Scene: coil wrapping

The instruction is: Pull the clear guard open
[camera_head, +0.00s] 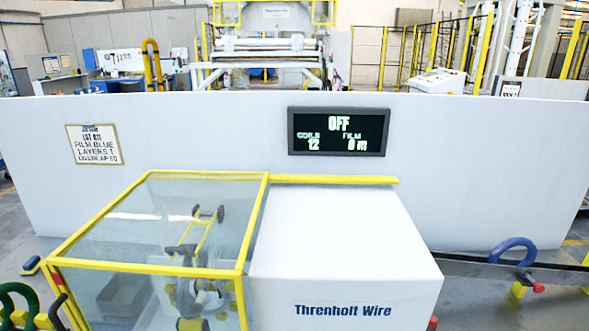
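The clear guard (165,215) is a box of see-through panels in a yellow frame at the lower left. Its top and front panels cover a yellow and grey mechanism (195,270) with dark round ends, seen through the panels. A small red part (58,281) shows at its left front corner; I cannot tell whether it is a handle. The guard stands against the left side of a white housing (345,265) marked "Threnholt Wire". A yellow rail (335,180) runs right from the guard's back corner, behind the housing. My gripper is not in view.
A long white wall (230,140) stands behind, with a paper notice (95,144) and a dark display (339,131) reading OFF. A blue ring (512,251) stands at right. Green loops (18,300) with red and yellow parts are at the lower left. Grey floor shows between.

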